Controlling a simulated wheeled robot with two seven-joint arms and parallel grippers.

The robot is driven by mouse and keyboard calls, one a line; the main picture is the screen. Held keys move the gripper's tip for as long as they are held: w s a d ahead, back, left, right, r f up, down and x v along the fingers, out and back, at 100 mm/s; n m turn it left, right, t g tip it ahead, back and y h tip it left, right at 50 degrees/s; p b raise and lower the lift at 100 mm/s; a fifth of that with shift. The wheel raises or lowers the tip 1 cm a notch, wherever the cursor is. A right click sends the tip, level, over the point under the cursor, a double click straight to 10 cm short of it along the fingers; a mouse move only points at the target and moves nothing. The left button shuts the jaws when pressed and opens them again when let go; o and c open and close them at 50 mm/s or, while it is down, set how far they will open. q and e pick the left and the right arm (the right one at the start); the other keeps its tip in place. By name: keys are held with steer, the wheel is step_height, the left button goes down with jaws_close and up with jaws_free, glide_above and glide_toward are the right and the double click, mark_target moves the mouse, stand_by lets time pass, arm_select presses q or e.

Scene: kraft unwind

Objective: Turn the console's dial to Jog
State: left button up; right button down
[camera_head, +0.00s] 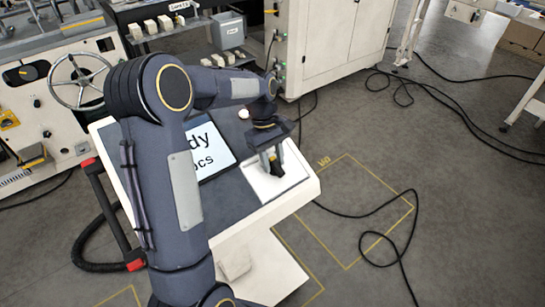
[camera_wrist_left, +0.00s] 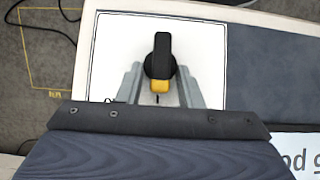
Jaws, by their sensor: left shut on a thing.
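The console (camera_head: 256,209) stands in front of me, its sloped top partly hidden behind my left arm. Its dial, a black knob with a yellow end (camera_wrist_left: 161,52), sits on a white panel (camera_wrist_left: 112,50) at the console's right end. In the head view the dial is mostly hidden by my left gripper (camera_head: 271,162), which points down at the white panel. In the left wrist view the two grey fingers of my left gripper (camera_wrist_left: 160,88) stand on either side of the knob and are shut on it. The dial's position labels cannot be read. My right gripper is not in view.
A lit screen (camera_head: 210,152) with large text is left of the white panel, partly covered by my arm. A machine with a handwheel (camera_head: 80,80) stands at the left, and a white cabinet (camera_head: 335,45) behind. Black cables (camera_head: 400,255) lie on the floor at right.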

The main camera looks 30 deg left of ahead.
arm_select(q)
steer(key=o, duration=0.6)
steer(key=shift+r, duration=0.1)
steer(key=shift+v, duration=3.9)
steer(key=s+d+m+t, duration=0.2)
steer(key=s+d+m, duration=0.1)
steer(key=s, duration=0.5)
steer(key=s+d+m+t, duration=0.2)
steer(key=s+d+m, duration=0.2)
steer(key=s, duration=0.4)
steer(key=s+d+m+t, duration=0.2)
steer(key=s+d+m, duration=0.2)
steer(key=s, duration=0.4)
steer(key=shift+m+t+h, duration=0.4)
